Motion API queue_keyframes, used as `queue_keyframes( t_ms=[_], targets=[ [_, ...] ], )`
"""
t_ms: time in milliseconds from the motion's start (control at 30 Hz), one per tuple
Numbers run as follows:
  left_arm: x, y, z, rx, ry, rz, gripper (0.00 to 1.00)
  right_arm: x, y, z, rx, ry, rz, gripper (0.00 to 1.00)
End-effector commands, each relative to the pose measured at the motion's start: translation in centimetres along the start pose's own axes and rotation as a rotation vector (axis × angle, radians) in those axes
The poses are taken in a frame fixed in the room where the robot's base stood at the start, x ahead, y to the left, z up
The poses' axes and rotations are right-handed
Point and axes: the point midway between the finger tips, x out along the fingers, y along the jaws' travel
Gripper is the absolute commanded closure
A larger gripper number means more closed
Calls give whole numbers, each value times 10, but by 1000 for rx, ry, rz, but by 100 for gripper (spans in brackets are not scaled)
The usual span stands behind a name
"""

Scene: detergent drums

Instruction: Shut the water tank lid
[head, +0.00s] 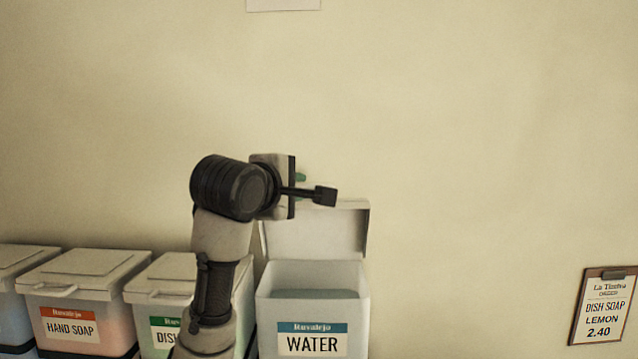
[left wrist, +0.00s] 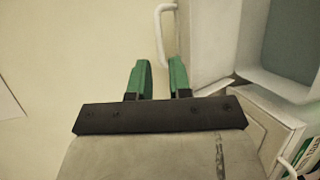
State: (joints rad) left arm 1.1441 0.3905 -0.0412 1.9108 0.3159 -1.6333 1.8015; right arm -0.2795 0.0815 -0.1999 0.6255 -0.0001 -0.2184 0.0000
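The water tank (head: 265,312) is a white bin with a blue-banded WATER label, and grey-blue water shows inside. Its lid (head: 318,232) stands raised at the back, near the wall. My left gripper (head: 300,178) is above the lid's upper left part; most of its fingers are hidden behind the wrist. In the left wrist view its two green fingers (left wrist: 159,66) stand apart with a gap between them. The lid's white handle (left wrist: 161,32) shows just past the fingertips, close to the right finger; I cannot tell whether they touch. My right gripper is not in view.
Closed bins stand left of the tank: a dish soap bin (head: 160,275), partly behind my arm, and a hand soap bin (head: 85,275). A price sign (head: 602,306) hangs on the wall at right. The wall is close behind the lid.

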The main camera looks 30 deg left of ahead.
Motion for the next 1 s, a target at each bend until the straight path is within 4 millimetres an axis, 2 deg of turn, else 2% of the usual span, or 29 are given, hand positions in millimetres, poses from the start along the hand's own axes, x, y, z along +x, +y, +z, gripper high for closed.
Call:
queue_keyframes(
  t_ms=[100, 233, 367, 500, 633, 867, 900, 1000],
  targets=[
    [22, 4, 0, 1, 1, -7, 81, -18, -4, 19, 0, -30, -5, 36],
    [48, 4, 0, 2, 1, -7, 81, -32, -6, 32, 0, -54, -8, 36],
    [70, 3, 0, 2, 1, -6, 81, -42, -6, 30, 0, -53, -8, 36],
    [85, 2, 0, 2, 1, -4, 81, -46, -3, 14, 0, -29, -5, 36],
    [91, 0, 0, 2, 1, -2, 81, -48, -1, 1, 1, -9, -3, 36],
    [92, -1, 0, 2, 1, -1, 81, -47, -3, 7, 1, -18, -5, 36],
    [92, -1, 0, 2, 1, -1, 82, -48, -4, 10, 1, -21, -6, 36],
    [92, -1, 0, 2, 1, -1, 98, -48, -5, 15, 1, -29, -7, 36]
  ],
)
